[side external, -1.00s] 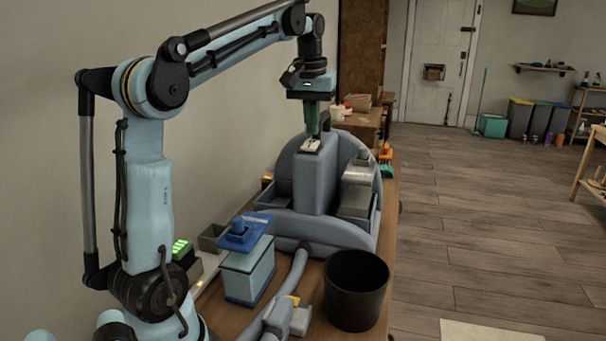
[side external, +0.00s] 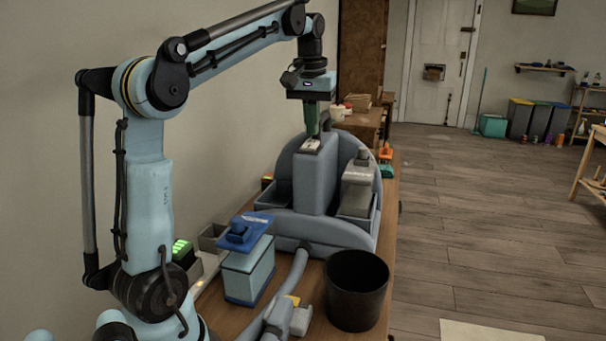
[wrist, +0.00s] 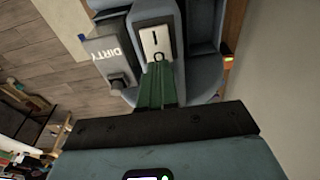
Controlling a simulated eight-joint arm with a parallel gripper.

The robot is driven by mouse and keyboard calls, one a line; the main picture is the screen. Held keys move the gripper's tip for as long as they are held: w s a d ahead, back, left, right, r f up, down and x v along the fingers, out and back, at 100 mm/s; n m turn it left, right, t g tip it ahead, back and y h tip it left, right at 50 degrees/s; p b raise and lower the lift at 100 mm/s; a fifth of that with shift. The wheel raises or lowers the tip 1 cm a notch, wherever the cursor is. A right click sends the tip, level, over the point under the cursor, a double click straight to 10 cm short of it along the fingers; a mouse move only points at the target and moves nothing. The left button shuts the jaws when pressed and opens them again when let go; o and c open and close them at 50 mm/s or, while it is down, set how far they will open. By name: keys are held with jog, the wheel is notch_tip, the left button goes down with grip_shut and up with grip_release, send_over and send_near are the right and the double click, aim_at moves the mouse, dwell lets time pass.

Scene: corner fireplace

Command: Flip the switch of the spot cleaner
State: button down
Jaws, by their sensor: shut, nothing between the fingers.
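The spot cleaner (side external: 315,185) is a large grey-blue machine standing on the table. Its switch (side external: 312,145) is a light rocker in a dark frame on top of the central column. In the wrist view the switch (wrist: 156,41) shows a line mark and a ring mark. My gripper (side external: 312,133) points down with its green fingers shut and empty. In the wrist view the fingertips (wrist: 159,66) are at the ring end of the switch. I cannot tell whether they touch it.
A tank marked DIRTY (wrist: 108,58) sits beside the column. A black bin (side external: 356,290), a blue-lidded container (side external: 247,270) and a grey hose (side external: 291,280) stand or lie in front of the cleaner. The wall is close on the left.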

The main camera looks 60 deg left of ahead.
aim_at(315, 142)
jog(key=shift+f, duration=0.75)
dwell(0.9)
jog(key=shift+r, duration=0.1)
notch_tip(315, 142, up, 7)
dwell(0.9)
jog(key=shift+w+d+f, duration=0.15)
jog(key=shift+d+f, duration=0.1)
jog(key=shift+d, duration=0.15)
jog(key=s+d+f+m+t, duration=0.3)
jog(key=s+d+f+m, duration=0.1)
jog(key=d+f, duration=0.6)
jog(key=s+d+f+m+t+h, duration=0.1)
jog(key=s+d+f+m+t, duration=0.2)
jog(key=d+f, duration=0.8)
jog(key=shift+s+f+m, duration=0.2)
jog(key=shift+s+m, duration=0.3)
jog(key=shift+m, duration=0.5)
